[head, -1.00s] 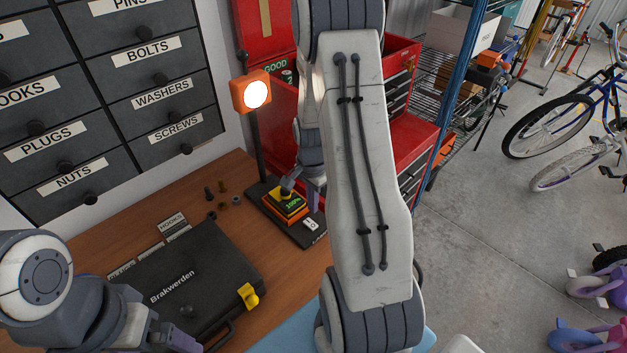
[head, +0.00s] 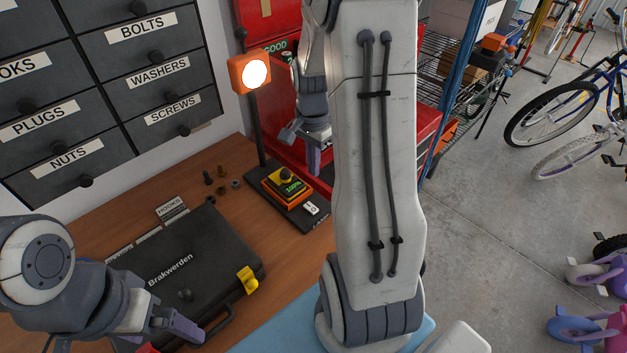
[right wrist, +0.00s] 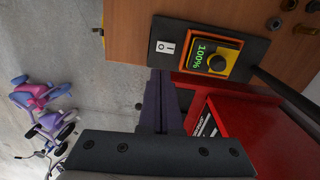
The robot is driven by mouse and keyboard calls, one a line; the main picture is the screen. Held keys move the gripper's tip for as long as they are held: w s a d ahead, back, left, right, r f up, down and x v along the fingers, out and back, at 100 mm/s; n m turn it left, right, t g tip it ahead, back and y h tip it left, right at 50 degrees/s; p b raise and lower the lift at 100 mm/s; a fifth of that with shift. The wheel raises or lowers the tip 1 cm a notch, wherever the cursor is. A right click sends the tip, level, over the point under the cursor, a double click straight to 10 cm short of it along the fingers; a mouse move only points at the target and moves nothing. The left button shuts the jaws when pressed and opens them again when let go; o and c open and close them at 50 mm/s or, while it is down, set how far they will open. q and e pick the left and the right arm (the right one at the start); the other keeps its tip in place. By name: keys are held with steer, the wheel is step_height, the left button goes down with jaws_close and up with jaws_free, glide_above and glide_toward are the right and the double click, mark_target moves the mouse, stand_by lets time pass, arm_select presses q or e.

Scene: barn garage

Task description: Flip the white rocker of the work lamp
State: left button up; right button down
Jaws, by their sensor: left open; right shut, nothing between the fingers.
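The work lamp has an orange head (head: 250,72) that is lit, on a dark post above a black base (head: 285,214). A yellow-and-orange dimmer box with a dark knob (head: 286,175) sits on the base, its display reading 100%. The white rocker (head: 311,208) is beside it at the base's near end; it also shows in the right wrist view (right wrist: 165,47), with dark marks. My right gripper (head: 313,168) is shut and empty, above and behind the base, apart from the rocker; its fingers (right wrist: 160,85) point towards the base. My left gripper (head: 185,328) is open above the black case.
A closed black case (head: 190,265) lies on the wooden bench, with several small bolts and nuts (head: 221,180) behind it. Labelled drawers (head: 90,100) stand at the left. A red tool chest (right wrist: 240,130) is close to my right gripper.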

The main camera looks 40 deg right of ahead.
mark_target(314, 209)
steer(key=n+b, duration=0.2)
steer(key=n, duration=1.5)
steer(key=shift+r+b, duration=0.1)
steer(key=shift+b, duration=0.2)
step_height(314, 209, down, 13)
steer(key=p, duration=0.3)
steer(key=shift+f, duration=0.5)
